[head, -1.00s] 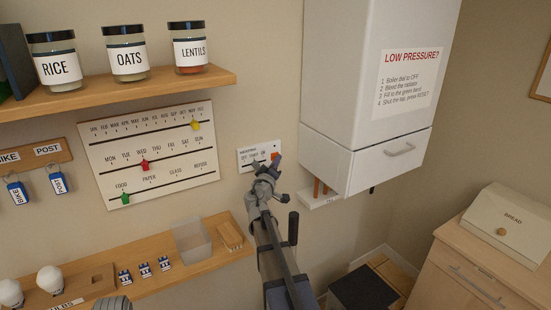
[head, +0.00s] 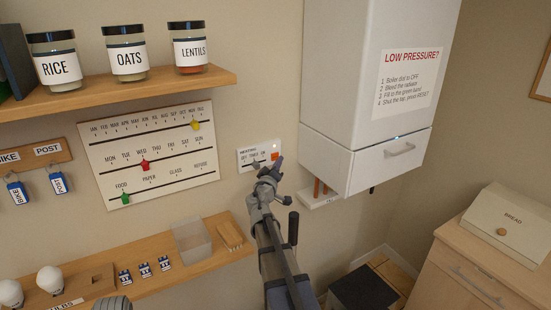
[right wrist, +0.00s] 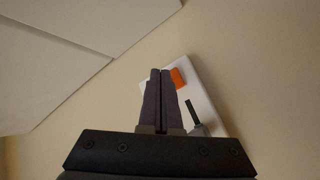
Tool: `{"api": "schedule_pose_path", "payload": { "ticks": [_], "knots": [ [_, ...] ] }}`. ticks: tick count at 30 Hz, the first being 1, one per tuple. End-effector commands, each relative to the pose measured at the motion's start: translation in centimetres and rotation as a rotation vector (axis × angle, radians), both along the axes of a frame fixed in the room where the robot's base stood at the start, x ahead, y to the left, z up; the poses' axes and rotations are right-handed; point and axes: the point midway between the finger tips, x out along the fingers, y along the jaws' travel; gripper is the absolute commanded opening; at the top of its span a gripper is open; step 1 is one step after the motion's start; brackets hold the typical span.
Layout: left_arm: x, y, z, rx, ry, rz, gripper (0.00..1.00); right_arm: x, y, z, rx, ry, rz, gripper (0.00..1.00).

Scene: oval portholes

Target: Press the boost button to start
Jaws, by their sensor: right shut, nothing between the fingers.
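The white heating panel (head: 248,155) is on the wall left of the boiler, with small lettering along it and a dark lever. Its orange button (head: 276,156) is at the right end, under a small pale spot. The right wrist view also shows the panel (right wrist: 203,104) and the orange button (right wrist: 178,77). My right gripper (head: 279,163) is shut and empty. Its tips are just below the button in the head view and just left of it in the right wrist view, seemingly a little apart from it.
The white boiler (head: 350,90) hangs right of the panel, with a small blue light (head: 397,138) lit on it. A calendar board (head: 150,155) is on the wall at left. A lower shelf (head: 190,262) holds a clear bin (head: 192,240) and small items.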

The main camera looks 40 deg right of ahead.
Motion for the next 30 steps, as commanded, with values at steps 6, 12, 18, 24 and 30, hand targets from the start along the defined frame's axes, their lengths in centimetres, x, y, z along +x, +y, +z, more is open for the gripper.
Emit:
{"api": "schedule_pose_path", "payload": {
  "ticks": [6,12,18,24,30],
  "knots": [
    [0.0,0.0,0.0,0.0,0.0,0.0,0.85,-0.1,0.0,0.0,0.0,0.0,0.0,0.0],
    [0.0,0.0,0.0,0.0,0.0,0.0,0.85,-0.4,0.1,0.0,0.0,0.0,0.0,0.0],
    [0.0,0.0,0.0,0.0,0.0,0.0,0.85,-2.0,0.3,0.0,0.0,0.0,0.0,0.0],
    [0.0,0.0,0.0,0.0,0.0,0.0,0.85,-4.0,0.5,0.0,0.0,0.0,-0.001,0.0],
    [0.0,0.0,0.0,0.0,0.0,0.0,0.85,-5.1,0.6,0.0,0.0,0.0,-0.001,0.0]
  ]
}}
